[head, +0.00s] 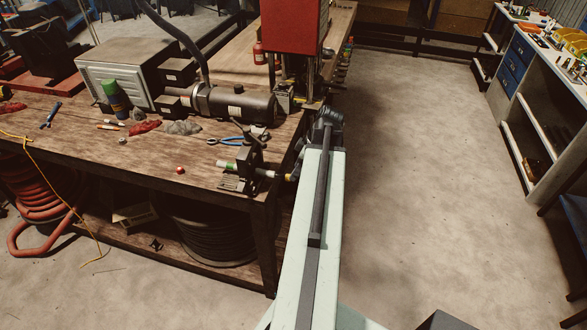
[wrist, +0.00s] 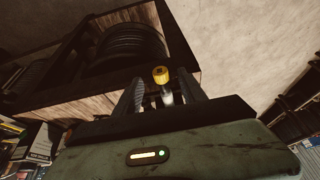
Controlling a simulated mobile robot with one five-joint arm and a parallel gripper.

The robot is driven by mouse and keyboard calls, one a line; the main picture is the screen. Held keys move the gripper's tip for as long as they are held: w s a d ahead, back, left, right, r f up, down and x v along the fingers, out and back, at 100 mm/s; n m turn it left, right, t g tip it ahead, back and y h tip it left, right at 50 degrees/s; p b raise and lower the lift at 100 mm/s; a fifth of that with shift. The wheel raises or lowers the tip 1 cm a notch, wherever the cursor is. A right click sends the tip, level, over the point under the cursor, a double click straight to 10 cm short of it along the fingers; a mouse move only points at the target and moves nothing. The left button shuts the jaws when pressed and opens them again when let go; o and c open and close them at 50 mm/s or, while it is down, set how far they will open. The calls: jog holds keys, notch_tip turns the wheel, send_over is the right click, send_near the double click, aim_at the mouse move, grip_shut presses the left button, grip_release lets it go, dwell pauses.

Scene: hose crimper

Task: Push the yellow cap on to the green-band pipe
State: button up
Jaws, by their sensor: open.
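A dark vise (head: 246,160) stands at the front right corner of the workbench.
The wooden workbench (head: 130,160) holds blue-handled pliers (head: 228,140), a small red ball-like item (head: 180,170) and a dark cylindrical motor (head: 235,103). A red machine (head: 290,25) stands behind. The floor (head: 420,180) to the right is clear.

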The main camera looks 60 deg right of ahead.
jog(key=p+v, duration=0.1)
jog(key=v, duration=0.2)
jog(key=shift+r+p, duration=0.15)
jog(key=shift+p, duration=0.15)
jog(key=shift+s, duration=0.15)
